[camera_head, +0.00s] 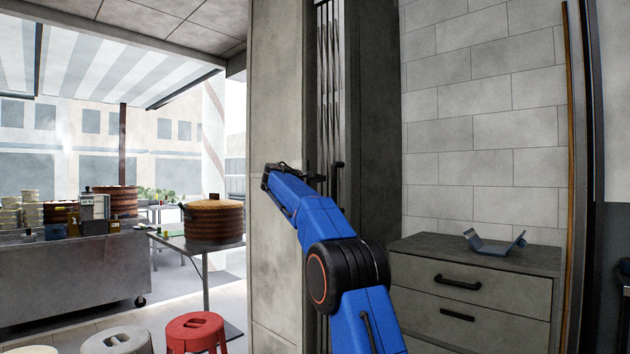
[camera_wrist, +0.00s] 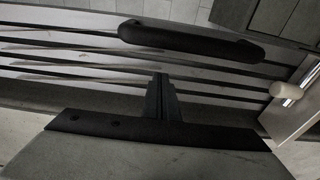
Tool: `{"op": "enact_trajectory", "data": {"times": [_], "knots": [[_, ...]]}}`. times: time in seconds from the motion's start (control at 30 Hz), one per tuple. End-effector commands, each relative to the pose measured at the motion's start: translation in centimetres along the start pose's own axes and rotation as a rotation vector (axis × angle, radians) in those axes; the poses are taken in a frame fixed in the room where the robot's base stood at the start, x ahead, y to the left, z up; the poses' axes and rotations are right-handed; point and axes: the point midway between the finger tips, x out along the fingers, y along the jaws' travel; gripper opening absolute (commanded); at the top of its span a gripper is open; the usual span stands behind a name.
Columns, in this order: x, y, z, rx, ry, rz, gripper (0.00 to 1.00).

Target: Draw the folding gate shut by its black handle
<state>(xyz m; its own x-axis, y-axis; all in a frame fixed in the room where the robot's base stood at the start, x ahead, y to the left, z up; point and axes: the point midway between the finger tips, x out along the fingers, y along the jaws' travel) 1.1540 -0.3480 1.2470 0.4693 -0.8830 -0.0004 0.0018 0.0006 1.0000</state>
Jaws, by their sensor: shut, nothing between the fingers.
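The folding gate (camera_head: 329,75) is a narrow stack of upright metal slats in a gap between grey pillars in the head view. Its slats (camera_wrist: 70,58) run across the wrist view. The black handle (camera_head: 340,178) is a bar on the gate, just right of my gripper (camera_head: 308,173). In the wrist view the handle (camera_wrist: 190,39) lies across the top, beyond my gripper (camera_wrist: 160,78). The fingers are shut with nothing between them and appear apart from the handle. In the head view the fingertips are small and partly hard to make out against the gate.
A grey drawer cabinet (camera_head: 475,275) with a blue stand (camera_head: 495,243) on top is to the right. A table with a round wooden steamer (camera_head: 213,220), a steel counter (camera_head: 70,275) and stools, one red (camera_head: 195,332), are to the left. A pale knob (camera_wrist: 286,90) shows at right.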

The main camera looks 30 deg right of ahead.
Motion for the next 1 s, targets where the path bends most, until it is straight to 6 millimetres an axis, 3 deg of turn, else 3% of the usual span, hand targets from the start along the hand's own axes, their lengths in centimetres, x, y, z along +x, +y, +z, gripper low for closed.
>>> {"op": "enact_trajectory", "data": {"times": [0.6, 1.0], "knots": [[-1.3, 0.1, 3.6, 0.000, 0.000, 0.000, 0.00], [-1.4, 0.0, 3.8, 0.000, 0.000, 0.000, 0.00]]}}
